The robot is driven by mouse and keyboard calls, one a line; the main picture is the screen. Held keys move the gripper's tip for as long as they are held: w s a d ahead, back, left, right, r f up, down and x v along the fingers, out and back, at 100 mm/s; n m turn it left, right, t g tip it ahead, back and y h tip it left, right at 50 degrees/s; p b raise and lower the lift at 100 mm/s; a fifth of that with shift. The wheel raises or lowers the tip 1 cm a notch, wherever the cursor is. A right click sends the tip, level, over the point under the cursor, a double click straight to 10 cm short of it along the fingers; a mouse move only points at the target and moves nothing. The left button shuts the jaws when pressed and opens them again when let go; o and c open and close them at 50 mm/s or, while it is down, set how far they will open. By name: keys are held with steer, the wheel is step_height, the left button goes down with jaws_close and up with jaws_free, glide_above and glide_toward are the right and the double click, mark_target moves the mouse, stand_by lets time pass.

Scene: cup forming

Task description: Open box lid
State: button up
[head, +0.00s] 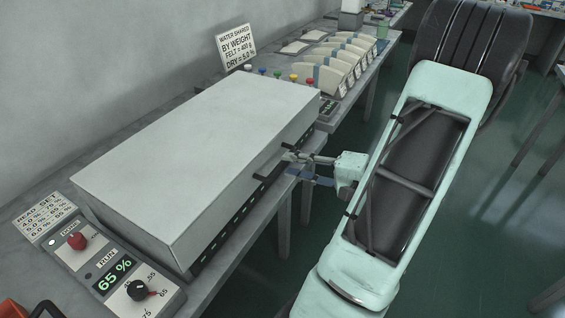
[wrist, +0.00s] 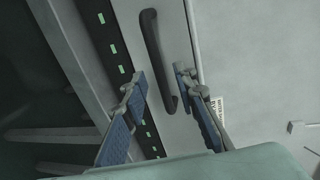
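A large pale grey box with a flat lid (head: 195,150) lies on the bench in the head view. The lid looks shut. A dark bar handle (head: 268,171) sits on its front face; the wrist view shows this handle (wrist: 153,50) running lengthwise up the face. My gripper (head: 288,162) is in front of the box, close to the handle. In the wrist view my gripper (wrist: 158,80) is open, its two blue-padded fingers spread on either side of the handle's lower end. The fingers look apart from the handle; the exact depth gap is hard to tell.
A control panel (head: 112,272) with red and black knobs and a 65 % display stands at the box's near left end. A sign (head: 237,46) and a rack of pale curved pieces (head: 345,62) stand beyond the box. Open green floor (head: 325,212) lies in front.

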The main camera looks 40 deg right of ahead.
mark_target(285, 163)
steer(key=shift+x, duration=1.9)
jaws_close()
